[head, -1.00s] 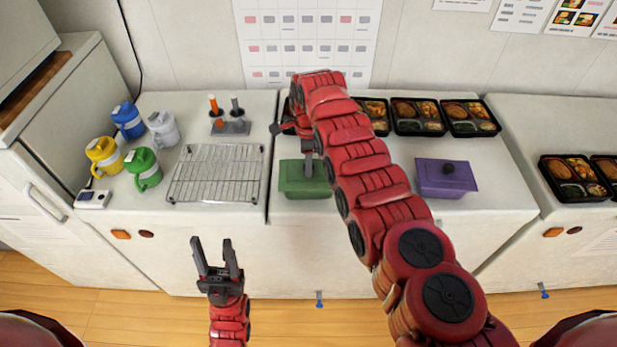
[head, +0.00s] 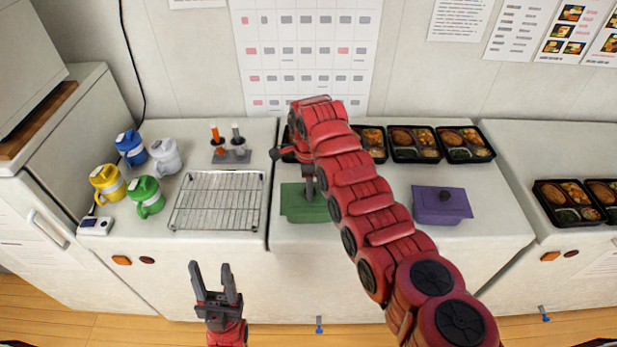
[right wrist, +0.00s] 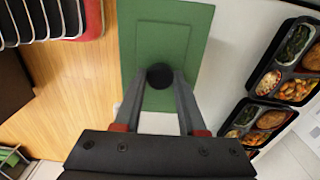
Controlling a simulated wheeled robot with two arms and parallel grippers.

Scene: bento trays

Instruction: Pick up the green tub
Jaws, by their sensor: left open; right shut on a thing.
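The green tub (head: 302,204) is a rectangular box with a lid, standing near the front of the middle counter. Its lid fills the upper middle of the right wrist view (right wrist: 192,40), with a round black knob (right wrist: 159,76) at its centre. My right gripper (head: 309,188) is above the tub, and its fingertips (right wrist: 160,82) are shut on the knob. My right arm hides part of the tub in the head view. My left gripper (head: 216,284) is open and empty in front of the counter, away from the tub.
A purple tub (head: 441,205) stands to the right on the same counter. Filled bento trays (head: 415,145) line the back. A wire rack (head: 217,201) and several coloured jugs (head: 146,196) are on the left. Clear counter lies between the purple tub and the trays.

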